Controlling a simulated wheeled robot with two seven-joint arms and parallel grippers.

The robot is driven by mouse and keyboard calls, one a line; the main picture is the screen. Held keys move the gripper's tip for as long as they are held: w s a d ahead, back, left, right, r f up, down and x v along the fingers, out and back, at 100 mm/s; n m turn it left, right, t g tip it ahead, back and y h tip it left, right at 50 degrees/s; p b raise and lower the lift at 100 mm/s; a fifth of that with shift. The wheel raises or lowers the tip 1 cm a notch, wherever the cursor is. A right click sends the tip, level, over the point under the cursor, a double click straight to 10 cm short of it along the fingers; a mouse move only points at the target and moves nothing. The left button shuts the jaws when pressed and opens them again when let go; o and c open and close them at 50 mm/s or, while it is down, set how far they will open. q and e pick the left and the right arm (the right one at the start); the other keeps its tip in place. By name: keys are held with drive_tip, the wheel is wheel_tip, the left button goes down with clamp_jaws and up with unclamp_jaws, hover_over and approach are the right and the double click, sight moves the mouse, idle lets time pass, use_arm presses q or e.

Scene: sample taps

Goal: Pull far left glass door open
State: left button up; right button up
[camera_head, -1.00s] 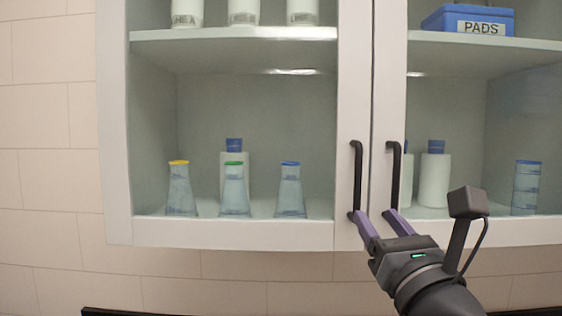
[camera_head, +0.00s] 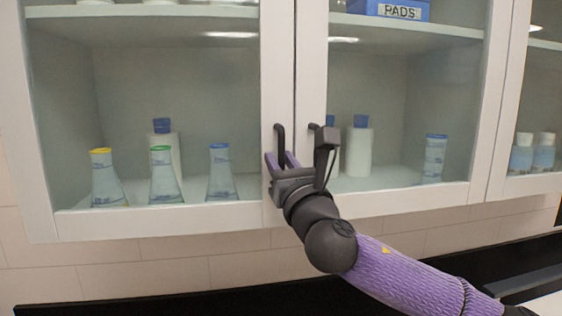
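The far left glass door (camera_head: 160,219) has a white frame and appears closed, in line with its neighbour. Its black vertical handle (camera_head: 280,137) is near its right edge. My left gripper is not in view.
The neighbouring door's handle (camera_head: 316,132) is close to the right, partly covered by my gripper. Behind the glass stand flasks (camera_head: 164,178), white bottles (camera_head: 358,152) and a blue PADS box (camera_head: 390,10). A dark counter (camera_head: 200,300) runs below.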

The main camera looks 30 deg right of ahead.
clamp_jaws()
idle(1.1)
